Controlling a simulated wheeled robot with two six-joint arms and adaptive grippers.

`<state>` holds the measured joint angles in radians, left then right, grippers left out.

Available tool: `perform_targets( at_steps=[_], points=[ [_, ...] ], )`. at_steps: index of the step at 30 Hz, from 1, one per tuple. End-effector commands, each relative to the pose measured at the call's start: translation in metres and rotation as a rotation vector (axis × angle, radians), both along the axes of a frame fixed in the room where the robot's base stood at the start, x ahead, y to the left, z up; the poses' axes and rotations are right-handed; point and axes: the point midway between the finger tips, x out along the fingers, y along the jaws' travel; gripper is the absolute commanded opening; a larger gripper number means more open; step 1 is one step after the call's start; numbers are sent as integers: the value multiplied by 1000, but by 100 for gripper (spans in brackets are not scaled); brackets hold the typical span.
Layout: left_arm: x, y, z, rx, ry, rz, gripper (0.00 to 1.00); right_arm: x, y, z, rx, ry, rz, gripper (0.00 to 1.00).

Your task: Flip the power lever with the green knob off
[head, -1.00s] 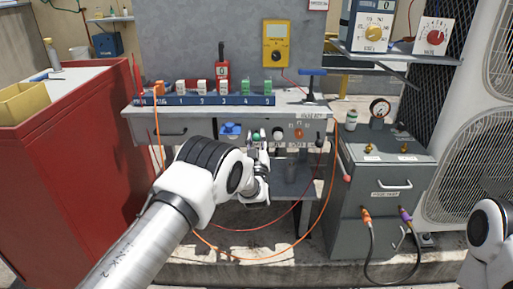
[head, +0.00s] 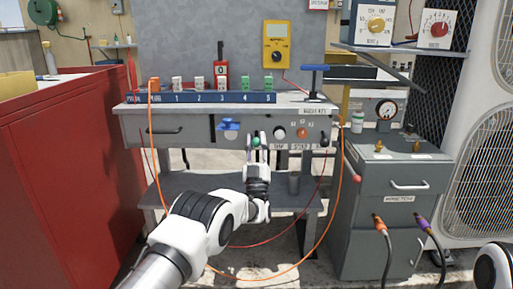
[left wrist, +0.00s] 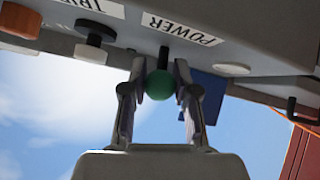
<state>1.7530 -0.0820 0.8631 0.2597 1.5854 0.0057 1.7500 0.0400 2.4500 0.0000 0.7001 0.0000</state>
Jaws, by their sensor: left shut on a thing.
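The power lever's green knob (head: 256,142) is on the front panel of the grey bench (head: 180,136). In the left wrist view the green knob (left wrist: 161,84) hangs on a dark stem beside the upside-down POWER label (left wrist: 183,28). My left gripper (head: 256,140) is at the panel, and in the left wrist view its two fingers (left wrist: 160,88) stand on either side of the knob, shut on it. Which way the lever points is hard to tell. Only a piece of my right arm shows at the lower right of the head view; its gripper is out of view.
A blue handle (head: 229,125) is left of the lever; a white knob (head: 279,133) and an orange one (head: 302,132) are to its right. A red cabinet (head: 70,190) stands left, a grey cabinet (head: 395,185) right. Orange and red cables hang before the bench.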

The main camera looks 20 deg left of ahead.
Motion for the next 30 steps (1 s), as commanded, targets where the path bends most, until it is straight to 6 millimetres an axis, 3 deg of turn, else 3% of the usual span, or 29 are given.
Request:
perform_targets(
  at_steps=[8, 9, 11, 23, 30],
  points=[
    [0, 0, 0, -1, 0, 1, 0, 0, 0, 0, 0, 0, 0, 0],
    [0, 0, 0, -1, 0, 1, 40, 0, 0, 0, 0, 0, 0, 0],
    [0, 0, 0, -1, 0, 1, 55, 0, 0, 0, 0, 0, 0, 0],
    [-5, -2, -7, -1, 4, 0, 55, 0, 0, 0, 0, 0, 0, 0],
    [-38, -13, -50, 0, 7, -2, 55, 0, 0, 0, 0, 0, 0, 0]
  ],
)
